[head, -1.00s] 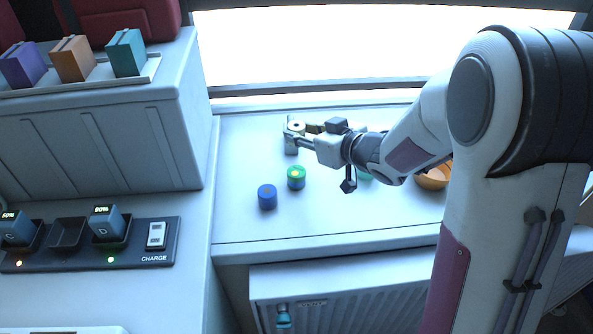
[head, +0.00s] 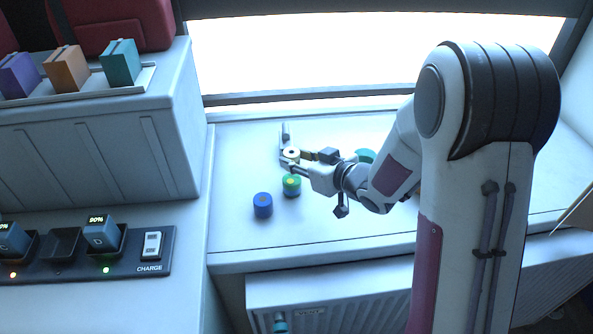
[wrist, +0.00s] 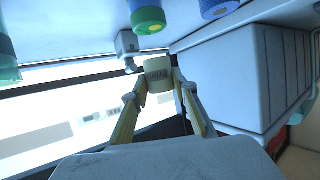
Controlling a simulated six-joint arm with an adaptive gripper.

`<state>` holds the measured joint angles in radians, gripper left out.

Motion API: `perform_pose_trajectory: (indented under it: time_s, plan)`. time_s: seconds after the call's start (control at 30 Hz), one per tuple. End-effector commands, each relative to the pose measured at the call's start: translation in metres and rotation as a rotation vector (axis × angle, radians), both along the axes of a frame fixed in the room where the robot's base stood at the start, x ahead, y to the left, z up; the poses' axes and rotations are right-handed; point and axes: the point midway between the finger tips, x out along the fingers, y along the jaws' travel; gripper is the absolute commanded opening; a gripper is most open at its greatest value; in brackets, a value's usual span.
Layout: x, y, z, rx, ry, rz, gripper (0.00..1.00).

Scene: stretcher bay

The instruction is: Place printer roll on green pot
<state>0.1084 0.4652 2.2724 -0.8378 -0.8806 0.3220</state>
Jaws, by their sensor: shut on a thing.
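My gripper (head: 291,161) is shut on the printer roll (head: 291,153), a pale roll with a dark centre hole. In the wrist view the roll (wrist: 158,76) sits between the two fingertips (wrist: 160,84). The green pot (head: 292,187) stands upright on the worktop, just nearer to the head camera than the roll. It also shows at the top of the wrist view (wrist: 148,18), apart from the roll. The roll appears held above the worktop; its exact height is hard to tell.
A blue pot (head: 263,206) stands left of the green one. A grey fitting (head: 284,136) is behind the roll. A teal round thing (head: 366,155) is partly hidden by my arm. A charger strip (head: 88,254) lies left. The worktop's front left (head: 235,240) is clear.

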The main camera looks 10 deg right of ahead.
Motion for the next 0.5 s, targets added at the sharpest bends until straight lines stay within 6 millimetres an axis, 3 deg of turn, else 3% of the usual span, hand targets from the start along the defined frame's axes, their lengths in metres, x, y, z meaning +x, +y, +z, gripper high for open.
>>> perform_pose_trajectory:
  time_s: [0.27,0.5]
  plan:
    - [0.000,0.000,0.000,0.000,0.000,0.000,0.06]
    - [-0.001,0.000,-0.016,0.000,0.003,0.001,0.06]
